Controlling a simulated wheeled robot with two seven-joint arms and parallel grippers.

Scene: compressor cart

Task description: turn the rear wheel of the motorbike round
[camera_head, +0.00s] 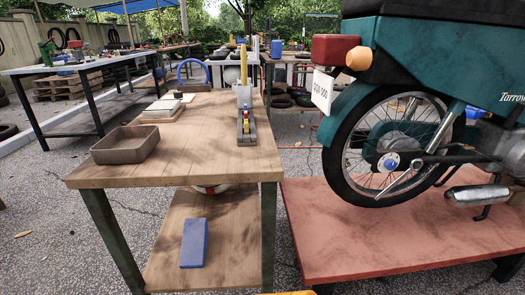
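The teal motorbike (445,55) stands at the right on a red platform, its front part cut off by the picture edge. Its rear wheel (372,160) has a black tyre, thin metal spokes and a hub with a blue and white centre. The teal mudguard covers the wheel's top, and a silver bar crosses its lower right. The lower tyre is close over the platform; I cannot tell whether it touches.
The red platform (390,240) has bare room in front of the wheel. A wooden table (210,165) left of it carries a brown tray (126,144). A blue block (195,242) lies on its lower shelf. A silver exhaust (476,195) sits right of the wheel.

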